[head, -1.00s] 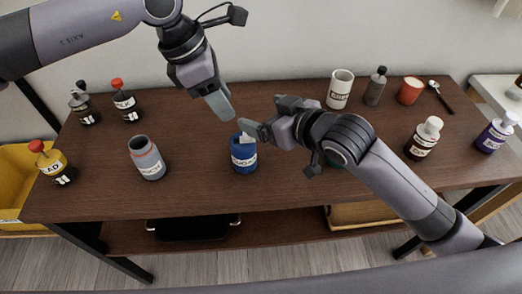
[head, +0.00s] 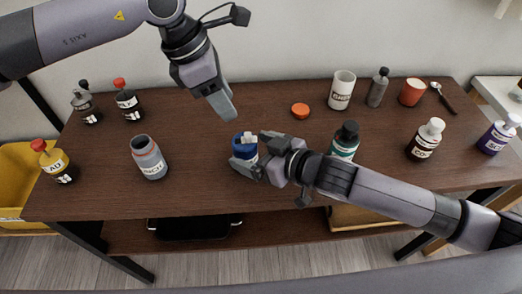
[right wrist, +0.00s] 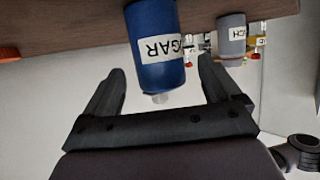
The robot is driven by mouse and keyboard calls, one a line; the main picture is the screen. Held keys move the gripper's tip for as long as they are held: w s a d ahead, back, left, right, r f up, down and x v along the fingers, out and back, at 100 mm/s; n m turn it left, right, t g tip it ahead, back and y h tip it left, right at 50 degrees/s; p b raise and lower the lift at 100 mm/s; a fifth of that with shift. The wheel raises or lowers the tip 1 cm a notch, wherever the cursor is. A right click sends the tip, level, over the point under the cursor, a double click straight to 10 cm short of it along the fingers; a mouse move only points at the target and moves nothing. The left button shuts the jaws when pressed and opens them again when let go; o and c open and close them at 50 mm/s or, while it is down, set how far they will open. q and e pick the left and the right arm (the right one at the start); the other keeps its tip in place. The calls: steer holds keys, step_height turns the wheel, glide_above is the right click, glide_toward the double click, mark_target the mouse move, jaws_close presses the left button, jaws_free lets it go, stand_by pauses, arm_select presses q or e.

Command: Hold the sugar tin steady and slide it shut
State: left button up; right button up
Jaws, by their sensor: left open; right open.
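The sugar tin (head: 243,148) is a blue cylinder with a white label, upright near the middle of the table, with a small white piece on its top. It shows upside down in the right wrist view (right wrist: 158,30), its label partly reading "GAR". My right gripper (head: 253,150) is open, one finger either side of the tin in the head view. In the right wrist view the open right gripper (right wrist: 160,72) has the tin's top end between its fingers, with gaps visible. My left gripper (head: 224,108) hangs above and behind the tin, empty. Whether the lid is shut is unclear.
A grey open-topped canister (head: 148,158) stands left of the tin. An orange disc (head: 300,111) lies behind right. A green bottle with a black cap (head: 345,141) stands partly behind my right arm.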

steer(key=shift+x, duration=2.6)
steer(key=shift+c, duration=0.4)
steer(key=c, duration=1.1)
steer(key=shift+o, duration=0.2)
